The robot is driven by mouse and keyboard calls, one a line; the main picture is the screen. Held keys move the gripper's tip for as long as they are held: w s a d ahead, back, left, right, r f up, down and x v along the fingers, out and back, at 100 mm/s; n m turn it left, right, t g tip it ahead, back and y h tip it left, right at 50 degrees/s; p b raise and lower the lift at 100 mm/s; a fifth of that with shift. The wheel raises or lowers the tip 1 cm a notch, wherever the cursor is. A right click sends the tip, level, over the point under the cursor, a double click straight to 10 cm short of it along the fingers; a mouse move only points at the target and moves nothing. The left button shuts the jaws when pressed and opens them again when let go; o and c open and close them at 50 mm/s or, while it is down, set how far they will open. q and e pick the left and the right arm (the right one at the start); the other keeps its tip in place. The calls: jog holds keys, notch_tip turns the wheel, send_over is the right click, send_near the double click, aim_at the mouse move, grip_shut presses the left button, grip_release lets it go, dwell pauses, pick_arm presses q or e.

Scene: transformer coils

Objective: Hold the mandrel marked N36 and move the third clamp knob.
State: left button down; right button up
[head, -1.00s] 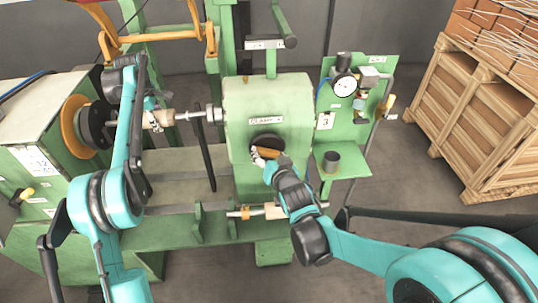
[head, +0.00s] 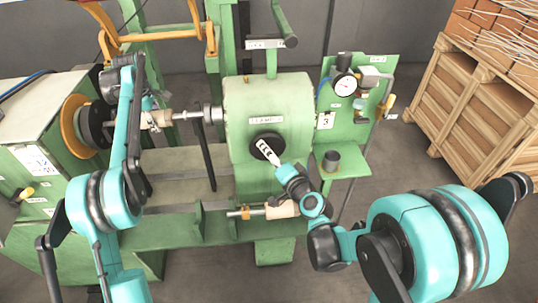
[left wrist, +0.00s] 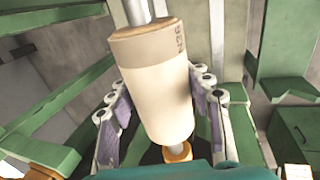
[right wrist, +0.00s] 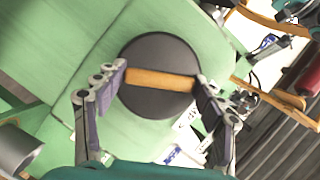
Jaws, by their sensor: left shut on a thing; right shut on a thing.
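The mandrel (head: 158,119) is a cream cylinder on the horizontal shaft at left. In the left wrist view the mandrel (left wrist: 156,95) shows the mark N36 on its upper band. My left gripper (head: 149,112) has a finger on each side and is shut on it. The clamp knob (right wrist: 150,101) is a black disc with a wooden bar across it. It shows on the green housing's front in the head view (head: 259,153). My right gripper (right wrist: 160,84) has its fingers at the two ends of the bar and is shut on it. In the head view its fingers partly hide the knob.
The green housing (head: 245,97) has a label above the knob. A plate marked 3 (head: 325,121) and a round gauge (head: 345,85) are at its right. A dark cup (head: 331,161) stands on a small shelf. A wooden crate (head: 480,120) stands at far right, with open floor before it.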

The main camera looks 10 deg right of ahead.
jog(key=shift+a+m+y, duration=0.2)
jog(key=shift+m+y, duration=0.2)
jog(key=shift+m, duration=0.1)
dwell(0.3)
jog(key=o, duration=1.1)
jog(key=v, duration=1.2)
jog(key=shift+d+f, duration=0.15)
jog(key=shift+f, duration=0.05)
